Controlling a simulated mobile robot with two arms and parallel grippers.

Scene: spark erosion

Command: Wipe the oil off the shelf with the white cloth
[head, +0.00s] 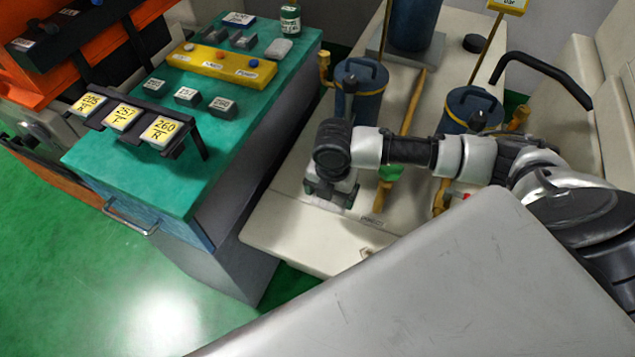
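The cream shelf (300,238) runs from the lower middle to the upper right. My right arm comes in from the right, and its gripper (330,195) points down over the shelf's left part, close to its surface. The wrist hides much of the gripper, so I cannot tell whether it is open or shut. Something pale shows by the fingers, but I cannot tell if it is the white cloth. A small pale grey-white lump (278,48) lies on the green bench; I cannot tell what it is. No oil patch is clearly visible. My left gripper is out of view.
Two blue lidded canisters (361,90) (467,109) with brass fittings stand on the shelf, beyond my arm. A yellow pole (413,103) and a green item (390,173) are near the wrist. The green-topped bench (190,125) at left holds number stands, blocks and a bottle (290,20).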

